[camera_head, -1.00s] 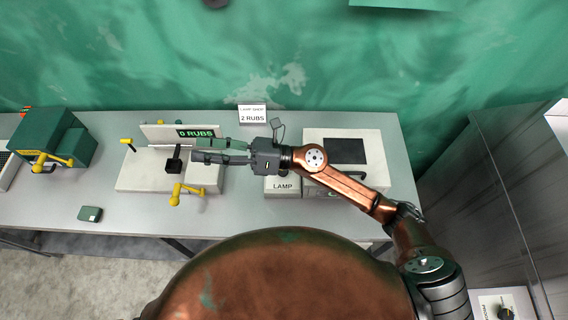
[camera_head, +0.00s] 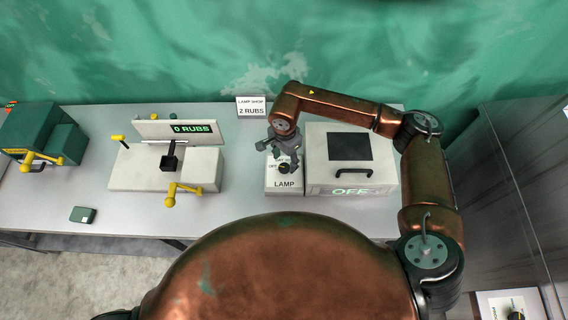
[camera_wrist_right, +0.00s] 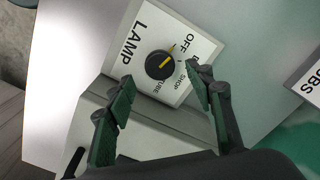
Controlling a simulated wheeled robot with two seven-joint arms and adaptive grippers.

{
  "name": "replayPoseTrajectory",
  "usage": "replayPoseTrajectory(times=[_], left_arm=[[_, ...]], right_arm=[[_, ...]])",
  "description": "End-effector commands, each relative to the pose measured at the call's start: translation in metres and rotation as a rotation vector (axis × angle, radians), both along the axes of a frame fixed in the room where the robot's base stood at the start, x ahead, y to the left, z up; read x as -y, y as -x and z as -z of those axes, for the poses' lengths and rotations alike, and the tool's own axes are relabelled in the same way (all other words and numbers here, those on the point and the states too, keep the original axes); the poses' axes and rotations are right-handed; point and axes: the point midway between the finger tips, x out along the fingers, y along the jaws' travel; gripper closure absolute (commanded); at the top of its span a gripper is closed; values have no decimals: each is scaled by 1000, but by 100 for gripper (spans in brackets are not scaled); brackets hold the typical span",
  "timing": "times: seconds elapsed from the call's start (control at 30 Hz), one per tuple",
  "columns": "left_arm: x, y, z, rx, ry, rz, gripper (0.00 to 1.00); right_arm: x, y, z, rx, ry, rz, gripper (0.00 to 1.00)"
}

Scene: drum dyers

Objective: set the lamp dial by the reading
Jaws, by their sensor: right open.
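The lamp dial (camera_head: 284,168) is a round black knob on a white box (camera_head: 284,186) labelled LAMP. The pointer is aimed toward the side where OFF and SHOP stand. My right gripper (camera_head: 287,156) is above the dial, pointing down, its green-padded fingers (camera_wrist_right: 160,100) apart with nothing between them. The reading display (camera_head: 192,128) says 0 RUBS. A white card (camera_head: 251,107) says LAMP SHOP, 2 RUBS. My left gripper does not show.
A white box (camera_head: 378,178) with a dark panel, a handle and the word OFF stands right of the lamp box. The white machine with yellow handles (camera_head: 140,180) is to the left. A small green box (camera_head: 82,214) lies near the front edge.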

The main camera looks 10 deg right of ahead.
Motion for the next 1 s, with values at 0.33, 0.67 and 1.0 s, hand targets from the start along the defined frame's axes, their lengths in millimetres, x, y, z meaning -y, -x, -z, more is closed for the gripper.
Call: replayPoseTrajectory(times=[0.33, 0.67, 1.0], left_arm=[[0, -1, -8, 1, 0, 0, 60], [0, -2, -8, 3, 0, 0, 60], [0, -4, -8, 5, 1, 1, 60]], right_arm=[[-3, 1, 37, -1, -4, -3, 51], [-3, 0, 39, -1, -4, -5, 54], [-4, 0, 39, -1, -4, -5, 78]])
